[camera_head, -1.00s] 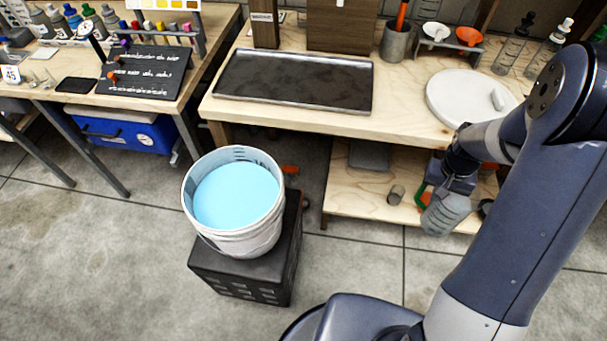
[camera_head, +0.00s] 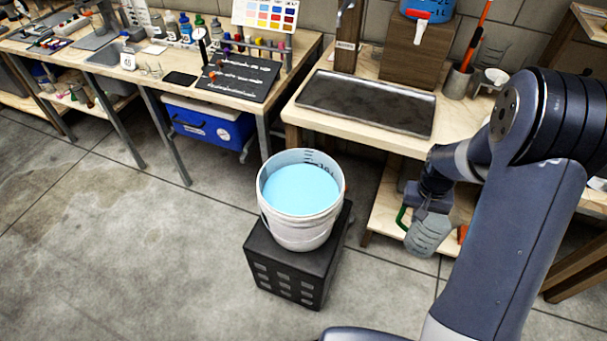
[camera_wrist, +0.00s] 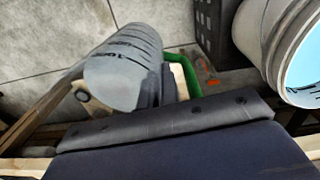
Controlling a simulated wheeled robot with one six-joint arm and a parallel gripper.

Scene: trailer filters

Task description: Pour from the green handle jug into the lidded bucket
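The white bucket (camera_head: 302,232) stands upright on a black crate (camera_head: 284,275), its top open and light blue liquid inside. In the wrist view the bucket (camera_wrist: 252,32) is at the upper right. The grey jug (camera_head: 430,238) with graduation marks and a green handle (camera_head: 402,217) hangs from my gripper (camera_head: 432,200), to the right of the bucket and apart from it. In the wrist view the jug (camera_wrist: 124,72) lies left of the green handle (camera_wrist: 193,76). My gripper is shut on the jug; the fingers are partly hidden. The jug's contents cannot be seen.
A workbench with a dark tray (camera_head: 368,104) and a lower shelf (camera_head: 385,222) stands behind the jug. A second bench with a blue cooler (camera_head: 208,126) beneath is at the back left. The floor (camera_head: 130,240) left of the crate is clear.

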